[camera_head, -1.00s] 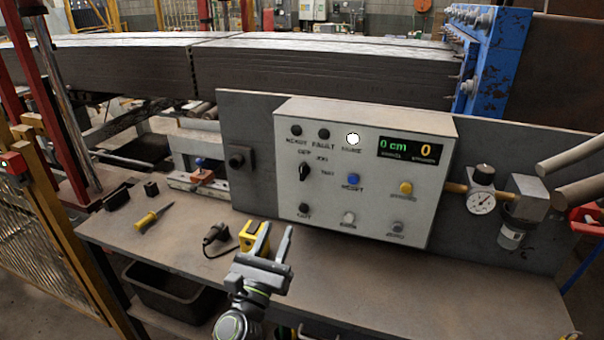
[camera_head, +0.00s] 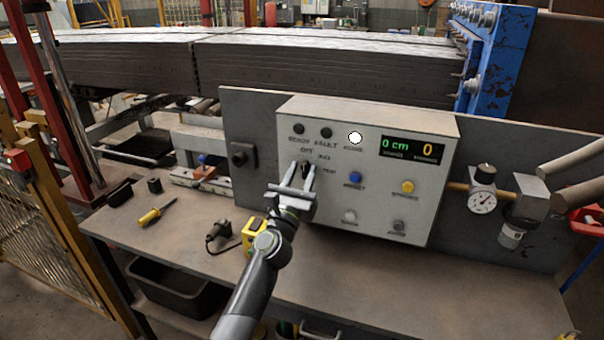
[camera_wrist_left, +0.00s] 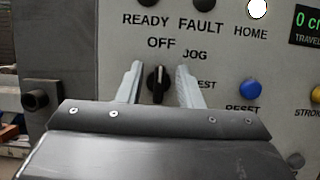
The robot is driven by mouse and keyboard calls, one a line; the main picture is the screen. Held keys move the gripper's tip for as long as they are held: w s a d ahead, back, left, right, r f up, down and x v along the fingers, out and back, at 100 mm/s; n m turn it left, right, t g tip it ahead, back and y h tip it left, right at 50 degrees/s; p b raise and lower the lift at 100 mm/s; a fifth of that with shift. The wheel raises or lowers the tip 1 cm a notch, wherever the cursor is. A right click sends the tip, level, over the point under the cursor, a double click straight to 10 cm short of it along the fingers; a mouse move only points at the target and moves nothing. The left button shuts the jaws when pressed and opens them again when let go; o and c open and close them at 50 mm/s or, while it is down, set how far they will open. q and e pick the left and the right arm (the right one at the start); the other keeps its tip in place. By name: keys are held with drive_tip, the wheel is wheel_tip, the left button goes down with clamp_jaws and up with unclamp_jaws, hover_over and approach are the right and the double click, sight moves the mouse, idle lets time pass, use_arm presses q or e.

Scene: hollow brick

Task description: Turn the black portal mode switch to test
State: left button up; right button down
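The black mode switch (camera_wrist_left: 157,86) is a knob on the front of the light grey control box (camera_head: 440,215). Its white mark points up, roughly at the OFF label; JOG is up and right of it, TEST to its right, partly covered. My left gripper (camera_wrist_left: 158,72) is open, with one finger on each side of the knob and gaps between. In the head view the left gripper (camera_head: 305,168) is in front of the switch and largely hides it. My right gripper is not in view.
A blue button (camera_head: 355,179), a yellow button (camera_head: 407,186) and a display (camera_head: 413,149) lie right of the switch. A yellow tape measure (camera_head: 252,232) and a yellow screwdriver (camera_head: 155,213) lie on the bench (camera_head: 400,285). A pressure gauge (camera_head: 482,201) is at the right.

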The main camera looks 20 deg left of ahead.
use_arm(q)
drive_tip(key=shift+w+r, duration=0.1)
drive_tip(key=shift+w, duration=0.1)
clamp_jaws()
drive_tip(key=shift+m+h, duration=0.4)
drive_tip(key=shift+m, duration=0.2)
drive_tip(key=m+h+p, duration=0.1)
drive_tip(key=m, duration=0.1)
drive_tip(key=m+h+p, duration=0.1)
drive_tip(key=m, duration=0.2)
drive_tip(key=shift+d+r+g+h, duration=0.1)
drive_tip(key=shift+g+h, duration=0.2)
drive_tip(key=m+h+p, duration=0.1)
drive_tip(key=m, duration=0.2)
drive_tip(key=m+g+h+p, duration=0.1)
drive_tip(key=m, duration=0.2)
drive_tip(key=shift+d+g, duration=0.15)
drive_tip(key=shift+g, duration=0.15)
drive_tip(key=shift+d+f+m+g+h+p, duration=0.15)
drive_tip(key=shift+m+g+p, duration=0.5)
drive_tip(key=shift+m, duration=1.05)
drive_tip(key=shift+a+f+m+g+h+p, duration=0.1)
drive_tip(key=shift+f+m+g+h+p, duration=0.35)
drive_tip(key=shift+m, duration=1.25)
drive_tip(key=shift+d+r+m+g+p, duration=0.1)
drive_tip(key=shift+m+g+p, duration=0.7)
drive_tip(key=shift+m, duration=0.9)
